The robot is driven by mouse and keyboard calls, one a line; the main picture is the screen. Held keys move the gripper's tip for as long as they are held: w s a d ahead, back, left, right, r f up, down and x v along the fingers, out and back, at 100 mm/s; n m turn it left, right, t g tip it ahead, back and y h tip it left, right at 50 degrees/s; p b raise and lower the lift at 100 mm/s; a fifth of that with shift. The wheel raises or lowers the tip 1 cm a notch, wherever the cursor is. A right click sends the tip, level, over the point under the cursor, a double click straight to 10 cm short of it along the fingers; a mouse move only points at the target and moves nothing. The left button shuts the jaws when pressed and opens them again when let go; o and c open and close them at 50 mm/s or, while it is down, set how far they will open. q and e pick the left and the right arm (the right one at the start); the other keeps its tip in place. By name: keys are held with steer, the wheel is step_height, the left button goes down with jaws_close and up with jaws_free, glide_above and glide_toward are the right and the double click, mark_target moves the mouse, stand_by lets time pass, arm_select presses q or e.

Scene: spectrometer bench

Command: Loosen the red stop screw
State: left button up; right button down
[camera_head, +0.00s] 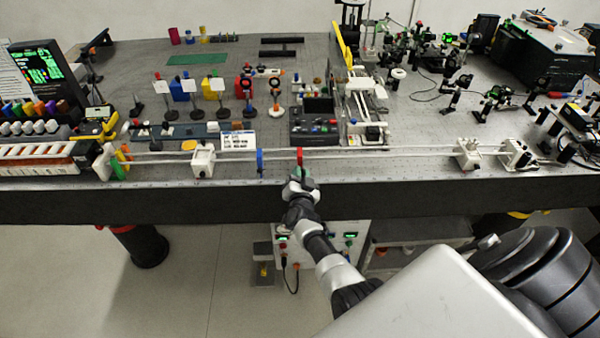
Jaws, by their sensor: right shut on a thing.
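The red stop screw (299,155) shows as a thin upright red piece at the long white rail near the front edge of the bench. My right gripper (300,174) reaches up from below and is shut on its lower part. The fingers hide that part, and I cannot tell whether the screw is tight or loose. A similar blue piece (260,160) stands at the rail just left of it, apart from the gripper. My left gripper is not in view.
The rail (370,153) carries a white block (203,161) at left and white carriages (468,152) at right. A control box with buttons (315,128) stands close behind the gripper. Optics mounts crowd the bench behind; the strip in front of the rail (400,178) is clear.

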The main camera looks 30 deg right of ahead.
steer(key=shift+f+n, duration=0.1)
steer(key=shift+n, duration=0.6)
steer(key=c, duration=1.1)
jaws_free()
steer(key=p+v, duration=0.5)
steer(key=v, duration=0.6)
steer(key=shift+d+p, duration=0.15)
steer(key=shift+p, duration=0.25)
